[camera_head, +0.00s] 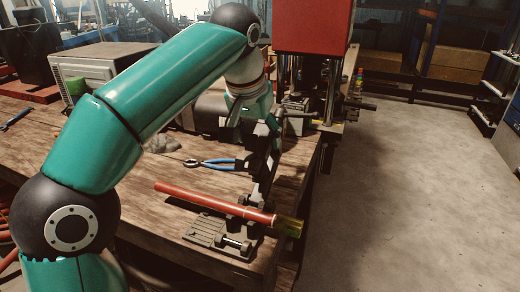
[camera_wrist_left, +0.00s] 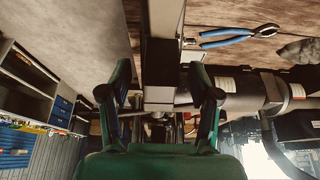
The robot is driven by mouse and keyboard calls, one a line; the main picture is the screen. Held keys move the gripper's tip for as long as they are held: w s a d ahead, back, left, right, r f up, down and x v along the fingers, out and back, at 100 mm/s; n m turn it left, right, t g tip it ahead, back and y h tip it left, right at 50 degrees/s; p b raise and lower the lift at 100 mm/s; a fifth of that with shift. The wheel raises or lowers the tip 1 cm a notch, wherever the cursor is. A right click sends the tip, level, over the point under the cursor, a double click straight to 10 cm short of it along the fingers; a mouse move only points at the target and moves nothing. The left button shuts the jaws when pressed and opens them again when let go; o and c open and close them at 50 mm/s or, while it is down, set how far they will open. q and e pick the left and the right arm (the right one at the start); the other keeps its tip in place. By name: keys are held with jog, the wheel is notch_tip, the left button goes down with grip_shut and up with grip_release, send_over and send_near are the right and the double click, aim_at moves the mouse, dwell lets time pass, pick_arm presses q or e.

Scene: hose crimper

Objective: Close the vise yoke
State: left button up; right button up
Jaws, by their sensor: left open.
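The vise (camera_head: 215,232) is a grey metal block at the table's front right corner. A red hose (camera_head: 205,198) lies across it, with a brass-coloured end (camera_head: 289,227) past the right edge. A dark upright part, apparently the yoke (camera_head: 264,178), stands up from the vise behind the hose. My left gripper (camera_head: 262,128) is at the upper part of this upright; contact is unclear. In the left wrist view its green fingers (camera_wrist_left: 160,72) are apart, with a dark bar (camera_wrist_left: 160,62) showing between them. My right gripper is not in view.
Blue-handled pliers (camera_head: 212,163) lie on the wooden table (camera_head: 140,222) behind the hose. A red-topped press machine (camera_head: 313,25) stands at the back right. A grey box (camera_head: 100,65) stands at the back left. The floor (camera_head: 410,190) to the right is clear.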

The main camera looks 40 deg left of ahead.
pick_arm(q)
jog(key=shift+x, duration=1.05)
grip_shut()
